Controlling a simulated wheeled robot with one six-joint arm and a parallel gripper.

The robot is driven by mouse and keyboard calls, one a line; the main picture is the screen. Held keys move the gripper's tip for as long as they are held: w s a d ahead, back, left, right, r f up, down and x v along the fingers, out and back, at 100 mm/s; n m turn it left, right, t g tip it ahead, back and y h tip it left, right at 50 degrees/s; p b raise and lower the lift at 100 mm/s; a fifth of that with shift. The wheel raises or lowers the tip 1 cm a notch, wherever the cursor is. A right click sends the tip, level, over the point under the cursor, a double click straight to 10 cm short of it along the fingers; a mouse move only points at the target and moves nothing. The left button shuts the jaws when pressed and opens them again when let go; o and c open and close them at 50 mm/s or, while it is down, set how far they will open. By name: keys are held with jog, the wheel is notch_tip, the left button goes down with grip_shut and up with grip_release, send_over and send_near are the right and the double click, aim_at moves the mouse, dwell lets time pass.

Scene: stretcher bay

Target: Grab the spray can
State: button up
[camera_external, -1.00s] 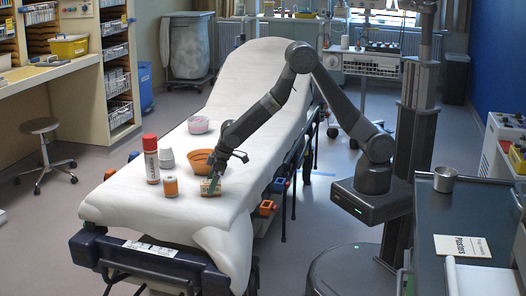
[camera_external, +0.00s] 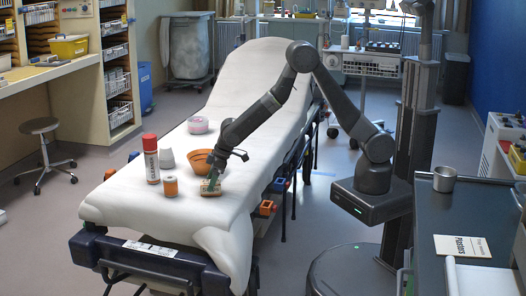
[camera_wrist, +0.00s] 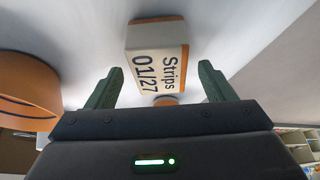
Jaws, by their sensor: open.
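The spray can (camera_external: 151,158), white with a red cap and dark lettering, stands upright on the left side of the white-covered stretcher (camera_external: 244,100). It does not show in the wrist view. My gripper (camera_external: 211,186) is low over the stretcher, to the right of the can and apart from it, at a small cream and orange box (camera_external: 209,192). In the wrist view, the box, marked "Strips 01/27" (camera_wrist: 158,54), shows between the two green fingers (camera_wrist: 160,68). The fingers are apart, with gaps beside the box.
An orange bowl (camera_external: 201,161), also in the wrist view (camera_wrist: 28,88), stands beside my gripper. An orange and white jar (camera_external: 170,187) stands between the can and the box. A white cup (camera_external: 167,159) is close behind the can. A pink and white bowl (camera_external: 198,125) is farther back.

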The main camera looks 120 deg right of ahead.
notch_tip(320, 180, up, 32)
jog(key=m+h+p, duration=0.1)
jog(key=m+p, duration=0.3)
jog(key=p, duration=1.2)
send_over(151, 136)
jog(key=s+a, duration=0.1)
jog(key=s, duration=0.1)
jog(key=shift+g, duration=0.3)
jog(key=f, duration=1.3)
jog(key=shift+s+a, duration=0.15)
jog(key=shift+s, duration=0.05)
jog(key=shift+w+p+x, duration=0.15)
jog(key=shift+p+x, duration=0.3)
jog(key=shift+x, duration=0.7)
jog(key=shift+w+p+x, duration=0.2)
jog(key=shift+p+x, duration=0.25)
jog(key=shift+x, duration=1.55)
jog(key=shift+a, duration=0.15)
